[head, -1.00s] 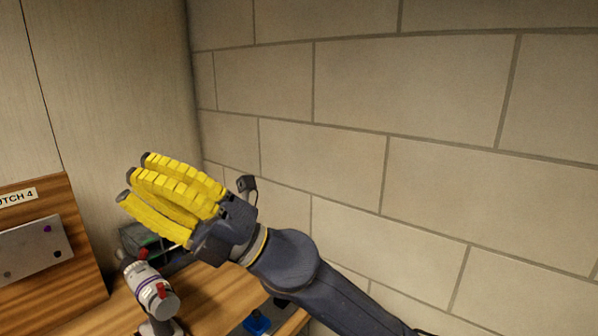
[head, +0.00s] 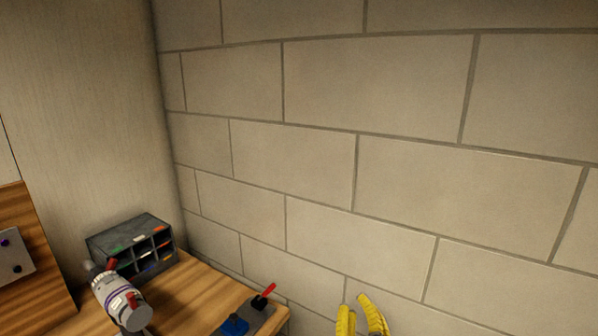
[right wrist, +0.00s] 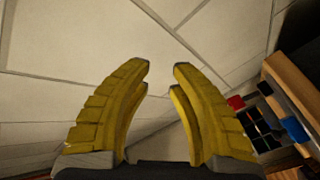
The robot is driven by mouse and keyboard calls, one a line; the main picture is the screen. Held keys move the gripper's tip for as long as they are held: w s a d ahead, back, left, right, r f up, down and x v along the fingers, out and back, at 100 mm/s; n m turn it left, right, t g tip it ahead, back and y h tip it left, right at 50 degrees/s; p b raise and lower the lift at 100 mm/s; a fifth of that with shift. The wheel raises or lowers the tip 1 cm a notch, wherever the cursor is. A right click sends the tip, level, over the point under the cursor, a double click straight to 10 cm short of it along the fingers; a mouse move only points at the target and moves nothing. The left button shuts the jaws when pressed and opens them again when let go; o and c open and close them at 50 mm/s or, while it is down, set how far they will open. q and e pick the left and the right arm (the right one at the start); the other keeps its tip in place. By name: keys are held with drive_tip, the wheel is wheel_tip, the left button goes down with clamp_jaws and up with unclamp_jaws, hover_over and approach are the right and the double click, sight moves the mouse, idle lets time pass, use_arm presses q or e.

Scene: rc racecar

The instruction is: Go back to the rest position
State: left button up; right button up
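My right gripper (head: 362,315) shows its yellow fingers at the bottom edge of the head view, to the right of the wooden worktop (head: 205,290) and in front of the block wall. In the right wrist view its fingers (right wrist: 161,75) stand apart with nothing between them, only pale wall behind. The rest of the right arm is below the head view. My left gripper is not in view.
On the worktop stand a dark compartment box (head: 133,245), a grey and white cylindrical device (head: 122,300) with red parts, and a blue item (head: 235,325) beside a red-handled piece (head: 264,295). A block wall (head: 400,180) closes off the right side.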

drive_tip(key=s+d+f+g+h, duration=0.2)
drive_tip(key=s+d+f+g, duration=0.4)
drive_tip(key=s+d+f, duration=0.45)
drive_tip(key=s+d+f+g+h, duration=0.2)
drive_tip(key=s+d+f+g, duration=0.45)
drive_tip(key=s+f, duration=0.7)
drive_tip(key=s+a+f+m+g+y, duration=0.1)
drive_tip(key=s+a+f+y, duration=0.15)
drive_tip(key=f, duration=1.45)
drive_tip(key=s+a+f+g+y, duration=0.15)
drive_tip(key=s+f, duration=0.25)
drive_tip(key=f, duration=1.2)
drive_tip(key=s+f+m+g, duration=0.1)
drive_tip(key=s+f+m, duration=0.1)
drive_tip(key=s+f, duration=1.6)
drive_tip(key=shift+s+a+m+g, duration=0.2)
drive_tip(key=shift+s+m+g, duration=0.2)
drive_tip(key=shift+s, duration=0.65)
